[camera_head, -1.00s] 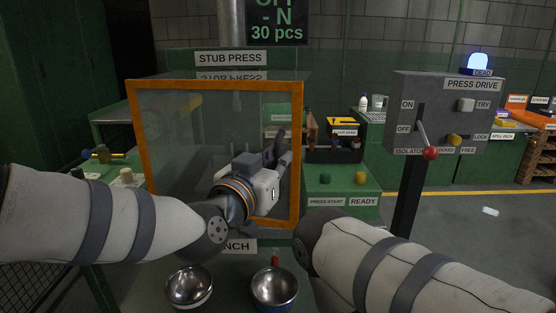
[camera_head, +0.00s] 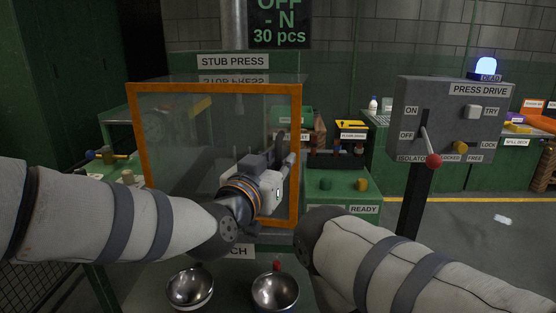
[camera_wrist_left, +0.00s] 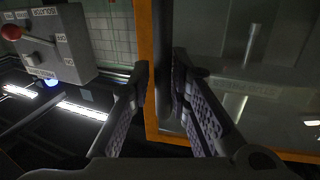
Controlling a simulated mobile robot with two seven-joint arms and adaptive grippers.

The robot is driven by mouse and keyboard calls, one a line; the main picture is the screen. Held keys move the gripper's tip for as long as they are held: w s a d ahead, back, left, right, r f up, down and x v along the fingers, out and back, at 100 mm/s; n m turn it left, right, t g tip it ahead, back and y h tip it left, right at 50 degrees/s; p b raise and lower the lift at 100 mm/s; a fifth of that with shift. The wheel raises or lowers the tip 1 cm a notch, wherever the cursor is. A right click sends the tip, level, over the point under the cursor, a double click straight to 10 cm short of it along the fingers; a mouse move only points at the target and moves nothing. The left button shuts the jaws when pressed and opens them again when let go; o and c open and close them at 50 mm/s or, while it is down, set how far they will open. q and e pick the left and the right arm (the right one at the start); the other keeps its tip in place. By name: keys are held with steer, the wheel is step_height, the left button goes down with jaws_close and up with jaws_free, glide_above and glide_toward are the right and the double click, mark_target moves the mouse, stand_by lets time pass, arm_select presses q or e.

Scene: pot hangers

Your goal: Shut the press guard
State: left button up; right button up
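The press guard (camera_head: 215,88) is a clear pane in an orange frame, standing in front of the stub press (camera_head: 233,62). My left gripper (camera_head: 287,148) is at the pane's right side, close to the orange upright. In the left wrist view the gripper's fingers (camera_wrist_left: 160,85) stand close together, one on each side of a slim grey bar beside the orange upright, and appear closed on it. The orange frame (camera_wrist_left: 146,35) also shows there. My right arm comes in from the lower right; its gripper is not in view.
The press drive box (camera_head: 450,120) with a red-knobbed lever (camera_head: 432,158) stands on a post at the right. Two metal bowls (camera_head: 190,287) (camera_head: 275,292) sit below. Open floor lies at the far right.

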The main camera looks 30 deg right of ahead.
arm_select(q)
steer(key=shift+o, duration=0.4)
steer(key=shift+a, duration=0.1)
steer(key=shift+s+a, duration=0.15)
steer(key=shift+a, duration=0.1)
steer(key=v, duration=1.1)
steer(key=shift+s, duration=0.15)
arm_select(e)
steer(key=shift+c, duration=0.5)
